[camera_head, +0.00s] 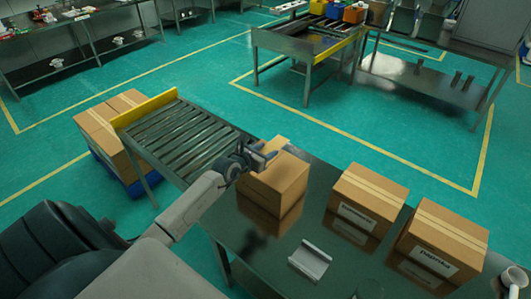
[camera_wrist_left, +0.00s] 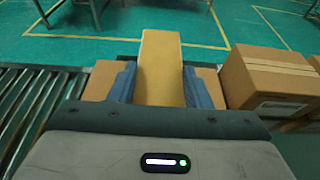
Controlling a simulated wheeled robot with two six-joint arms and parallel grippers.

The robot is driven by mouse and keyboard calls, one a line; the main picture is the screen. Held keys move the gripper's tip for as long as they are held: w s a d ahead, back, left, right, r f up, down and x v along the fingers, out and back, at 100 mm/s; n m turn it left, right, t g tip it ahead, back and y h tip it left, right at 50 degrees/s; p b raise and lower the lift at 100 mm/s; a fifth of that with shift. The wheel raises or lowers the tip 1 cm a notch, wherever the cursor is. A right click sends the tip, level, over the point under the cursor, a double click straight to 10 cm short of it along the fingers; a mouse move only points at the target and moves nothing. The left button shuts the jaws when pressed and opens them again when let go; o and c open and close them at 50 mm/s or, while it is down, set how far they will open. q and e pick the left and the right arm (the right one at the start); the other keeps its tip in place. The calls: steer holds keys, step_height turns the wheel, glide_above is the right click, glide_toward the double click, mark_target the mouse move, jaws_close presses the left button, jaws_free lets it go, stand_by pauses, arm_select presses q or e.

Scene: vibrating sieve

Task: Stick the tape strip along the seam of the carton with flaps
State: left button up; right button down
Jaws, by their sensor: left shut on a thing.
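The brown carton (camera_head: 278,185) stands on the dark table at the end of the roller conveyor. My left gripper (camera_head: 262,157) is at its top, near the far left edge. In the left wrist view, my left gripper (camera_wrist_left: 160,85) is shut on a tan tape strip (camera_wrist_left: 160,62), which points away from me between the blue fingers. Parts of the carton (camera_wrist_left: 101,78) show on both sides of the strip. The strip hides the seam, and I cannot tell whether it touches the carton.
Two taped, labelled cartons (camera_head: 368,198) (camera_head: 442,240) stand to the right on the table.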

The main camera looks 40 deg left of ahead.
arm_select(q)
step_height(320, 180, down, 6)
steer(key=b, duration=0.5)
steer(key=shift+a+f, duration=0.1)
steer(key=shift+f, duration=0.05)
stand_by(0.3)
steer(key=shift+p, duration=0.3)
steer(key=o, duration=1)
steer(key=shift+o, duration=0.2)
